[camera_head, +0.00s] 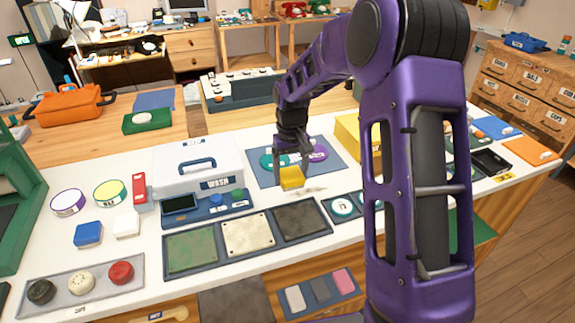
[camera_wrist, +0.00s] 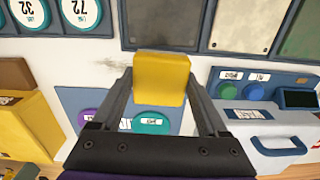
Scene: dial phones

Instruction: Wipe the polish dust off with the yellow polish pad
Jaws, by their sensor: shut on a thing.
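The yellow polish pad (camera_head: 291,178) is between the fingers of my gripper (camera_head: 289,160), over the white counter. In the wrist view the pad (camera_wrist: 161,76) fills the space between the fingertips of my gripper (camera_wrist: 160,92), which is shut on it. The polish dust (camera_head: 313,190) is a faint grey-brown smear on the counter, just right of the pad in the head view. In the wrist view the dust (camera_wrist: 112,63) lies left of the pad, partly hidden by a finger and the pad. I cannot tell whether the pad touches the counter.
A dark tray (camera_head: 247,258) with green, cream and dark plates lies in front of the pad. A blue mat (camera_head: 262,181) with teal and purple discs lies behind. The white WASH machine (camera_head: 197,165) stands left, a yellow box (camera_head: 347,135) right. Numbered dials (camera_head: 343,207) sit front right.

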